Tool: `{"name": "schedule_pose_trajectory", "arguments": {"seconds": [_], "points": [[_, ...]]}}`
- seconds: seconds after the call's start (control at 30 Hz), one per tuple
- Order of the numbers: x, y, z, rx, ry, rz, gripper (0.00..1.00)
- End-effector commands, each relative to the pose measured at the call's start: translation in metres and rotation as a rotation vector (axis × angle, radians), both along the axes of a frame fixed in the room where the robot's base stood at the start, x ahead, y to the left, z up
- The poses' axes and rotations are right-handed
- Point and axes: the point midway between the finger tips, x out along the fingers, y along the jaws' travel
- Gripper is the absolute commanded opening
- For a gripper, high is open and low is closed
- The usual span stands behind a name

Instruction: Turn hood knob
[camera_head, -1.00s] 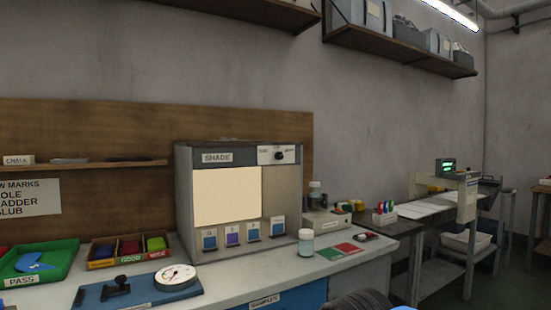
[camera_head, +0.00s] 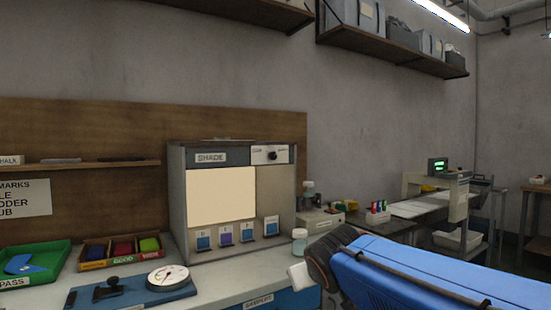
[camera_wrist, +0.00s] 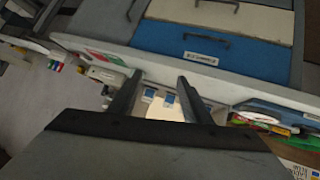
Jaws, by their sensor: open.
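The hood is a grey box labelled SHADE (camera_head: 178,205) with a lit cream panel, standing on the bench. Its small dark round knob (camera_head: 271,156) sits on a white plate at the upper right of its front. Several colour cards stand along its lower front edge. My gripper (camera_wrist: 157,92) shows in the wrist view with its two dark fingers spread apart and nothing between them. Beyond the fingers the wrist view shows the lit panel (camera_wrist: 165,108) and cards, tilted and partly hidden. The knob cannot be made out there. The gripper is well away from the knob.
A blue board with a round dial (camera_head: 168,276) lies on the bench before the hood. Green (camera_head: 35,262) and wooden (camera_head: 120,250) trays are to its left. A small jar (camera_head: 299,241) stands near the hood's right corner. Drawers (camera_wrist: 225,60) fill the wrist view's top.

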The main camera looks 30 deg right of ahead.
Motion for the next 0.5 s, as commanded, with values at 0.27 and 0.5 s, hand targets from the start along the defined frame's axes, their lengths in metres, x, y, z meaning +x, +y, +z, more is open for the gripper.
{"name": "schedule_pose_trajectory", "arguments": {"seconds": [0.27,0.5], "points": [[0.107,-0.078,0.165,-0.279,-0.385,0.049,0.44],[0.167,-0.104,0.256,-0.453,-0.556,0.270,0.44]]}}
